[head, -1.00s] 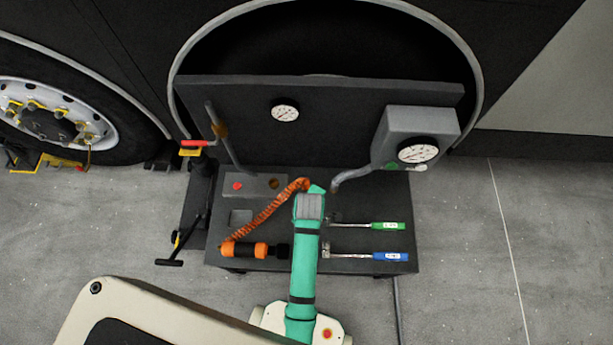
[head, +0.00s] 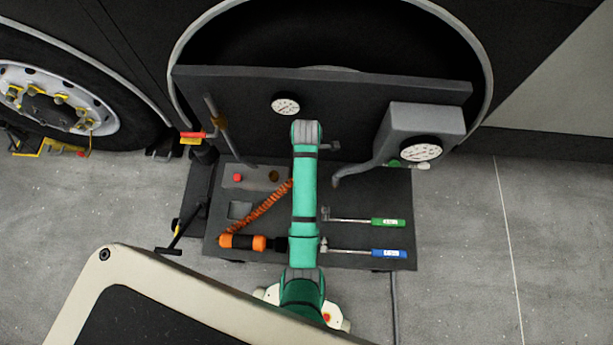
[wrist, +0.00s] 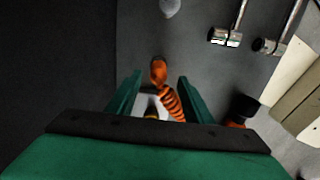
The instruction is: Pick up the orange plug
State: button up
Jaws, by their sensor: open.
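My gripper (wrist: 160,77) is open in the wrist view, its two green fingers apart with nothing clamped. An orange rounded end piece, seemingly the orange plug (wrist: 158,69), shows in the gap near the fingertips. It joins an orange coiled cord (wrist: 172,101), partly hidden by the right finger. In the head view my arm hides this end, but the cord (head: 262,212) runs down-left towards an orange and black cylinder (head: 242,242) on the dark bench (head: 360,205). I cannot tell how far the fingers are above the plug.
A grey block with a red knob (head: 238,178) lies left of my arm. A grey gauge box (head: 425,118) with a bent hose stands at right. Green-handled (head: 388,222) and blue-handled (head: 389,253) tools lie right. An upright panel (head: 230,110) closes the back.

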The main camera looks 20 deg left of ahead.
jog(key=shift+w+f, duration=0.1)
jog(key=shift+f, duration=2.8)
jog(key=shift+a, duration=0.1)
jog(key=shift+c, duration=0.3)
grip_shut()
notch_tip(320, 180, up, 10)
jog(key=shift+r, duration=0.1)
